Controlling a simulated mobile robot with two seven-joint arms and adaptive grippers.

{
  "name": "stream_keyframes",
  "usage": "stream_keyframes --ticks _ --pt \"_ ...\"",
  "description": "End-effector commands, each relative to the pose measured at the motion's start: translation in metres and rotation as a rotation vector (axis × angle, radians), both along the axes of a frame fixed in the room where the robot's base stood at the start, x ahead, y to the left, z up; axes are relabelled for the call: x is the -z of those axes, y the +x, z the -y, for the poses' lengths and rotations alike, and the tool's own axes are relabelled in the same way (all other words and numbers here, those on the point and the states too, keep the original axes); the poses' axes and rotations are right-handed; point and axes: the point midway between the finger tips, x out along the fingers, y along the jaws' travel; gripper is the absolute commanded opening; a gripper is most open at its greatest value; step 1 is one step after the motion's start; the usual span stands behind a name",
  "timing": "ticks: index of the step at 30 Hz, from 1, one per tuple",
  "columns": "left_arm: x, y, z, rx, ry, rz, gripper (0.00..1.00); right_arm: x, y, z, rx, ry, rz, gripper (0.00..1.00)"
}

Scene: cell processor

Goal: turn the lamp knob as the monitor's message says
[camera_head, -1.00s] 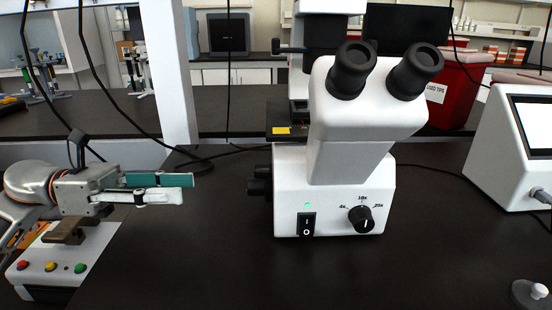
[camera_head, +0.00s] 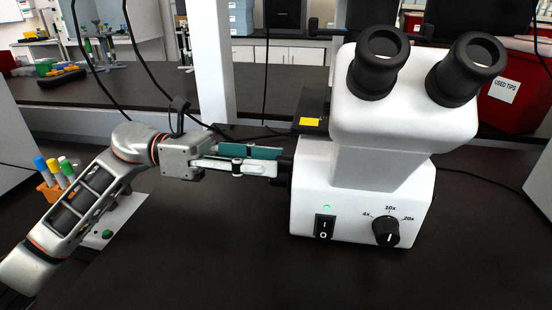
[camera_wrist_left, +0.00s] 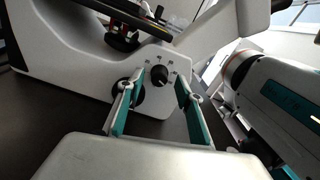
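The white microscope (camera_head: 330,160) stands on the dark bench. Its front has a power switch (camera_head: 324,226) with a green light above it, and a black knob (camera_head: 387,232) marked 4x, 10x and 20x. My left gripper (camera_head: 279,160) is at the microscope's left side in the head view. In the left wrist view its teal-padded fingers (camera_wrist_left: 159,88) are spread open and empty. A small black knob (camera_wrist_left: 160,75) with marks too small to read shows between and beyond them; I cannot tell contact. My right gripper is not in view.
A larger dark round part (camera_wrist_left: 127,96) shows behind one finger in the left wrist view. An orange holder (camera_head: 50,190) with coloured tubes stands at the left, behind my arm. The bench in front of the microscope is clear. A red used-tips bin (camera_head: 515,95) is behind right.

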Motion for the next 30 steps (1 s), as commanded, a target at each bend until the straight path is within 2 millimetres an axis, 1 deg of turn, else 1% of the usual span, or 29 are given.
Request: stream_keyframes --ticks 1,3,6,15,17,18,19,20,30 --pt "-0.002 -0.002 0.006 0.002 -0.001 0.001 0.36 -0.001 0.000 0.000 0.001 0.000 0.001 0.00" --pt "-0.001 -0.003 0.013 0.000 0.000 0.001 0.36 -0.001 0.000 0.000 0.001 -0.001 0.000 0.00" --pt "-0.001 -0.004 0.019 0.000 0.000 0.001 0.36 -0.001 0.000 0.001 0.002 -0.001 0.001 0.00" --pt "0.000 -0.004 0.021 -0.001 0.000 -0.001 0.36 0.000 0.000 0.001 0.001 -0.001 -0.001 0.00" --pt "0.000 -0.004 0.021 -0.001 0.000 -0.001 0.20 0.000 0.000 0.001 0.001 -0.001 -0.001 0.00" --pt "0.000 -0.004 0.020 -0.001 0.000 -0.001 0.10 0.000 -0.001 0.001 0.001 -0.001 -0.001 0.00" --pt "0.000 -0.004 0.020 -0.001 0.000 -0.001 0.02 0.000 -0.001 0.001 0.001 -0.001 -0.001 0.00" --pt "0.000 -0.004 0.020 -0.001 0.000 -0.001 0.00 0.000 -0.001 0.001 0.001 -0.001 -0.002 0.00" --pt "-0.001 -0.004 0.020 -0.002 0.007 -0.026 0.00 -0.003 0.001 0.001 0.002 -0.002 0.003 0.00"
